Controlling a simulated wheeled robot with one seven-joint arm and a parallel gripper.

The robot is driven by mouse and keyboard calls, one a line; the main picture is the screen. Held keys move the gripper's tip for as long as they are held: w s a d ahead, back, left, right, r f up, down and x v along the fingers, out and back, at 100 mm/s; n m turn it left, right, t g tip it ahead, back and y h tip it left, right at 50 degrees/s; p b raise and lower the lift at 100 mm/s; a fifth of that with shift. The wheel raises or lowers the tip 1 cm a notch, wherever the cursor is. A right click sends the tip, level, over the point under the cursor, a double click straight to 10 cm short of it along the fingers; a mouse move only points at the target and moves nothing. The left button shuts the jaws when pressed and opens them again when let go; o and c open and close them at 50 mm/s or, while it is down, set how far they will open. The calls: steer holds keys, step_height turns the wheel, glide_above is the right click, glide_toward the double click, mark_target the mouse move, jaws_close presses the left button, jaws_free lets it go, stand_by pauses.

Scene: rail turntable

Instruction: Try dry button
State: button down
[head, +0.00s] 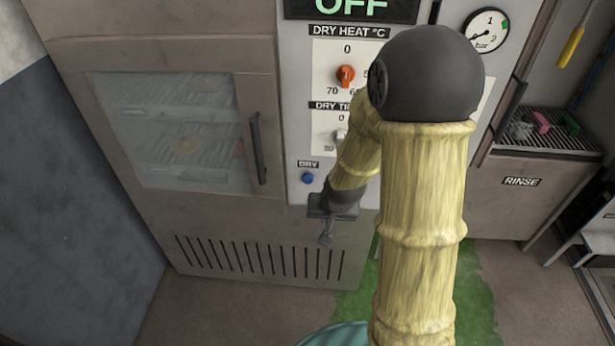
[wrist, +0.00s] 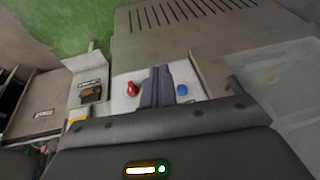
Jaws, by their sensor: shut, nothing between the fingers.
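The blue dry button (head: 308,178) sits on the white panel under the "DRY" label, right of the cabinet door handle. It also shows in the wrist view (wrist: 182,90), to the right of the fingers. My gripper (head: 326,238) is shut and empty, below and slightly right of the button in the head view. Its closed fingers also show in the wrist view (wrist: 158,72), between the blue button and a red control (wrist: 131,88). They look apart from the button, though the exact gap is hard to tell. The display (head: 350,8) reads "OFF".
The cabinet door (head: 215,75) with its window is closed, and its dark handle (head: 258,150) stands out left of the button. An orange dry heat knob (head: 346,76) and a partly hidden dry time knob (head: 341,136) are above. A rinse unit (head: 520,182) stands right.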

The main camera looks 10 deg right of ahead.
mark_target(308, 179)
steer(key=w+a+f+m+t+y+p, duration=0.2)
steer(key=w+f+m+t+y+p, duration=0.2)
steer(key=w+f+m+t+p, duration=0.3)
steer(key=w+f+m+p, duration=0.2)
steer(key=w+f+m, duration=0.3)
steer(key=w+m, duration=0.1)
steer(key=shift+f+m+t+y, duration=0.3)
steer(key=shift+f+m+t, duration=0.1)
steer(key=shift+m, duration=0.3)
steer(key=w+d+b, duration=0.2)
steer(key=w+b, duration=0.1)
steer(key=w, duration=0.5)
steer(key=shift+w+d, duration=0.2)
steer(key=shift+d, duration=0.15)
steer(key=shift+w+b, duration=0.1)
steer(key=shift+b, duration=0.35)
stand_by(0.9)
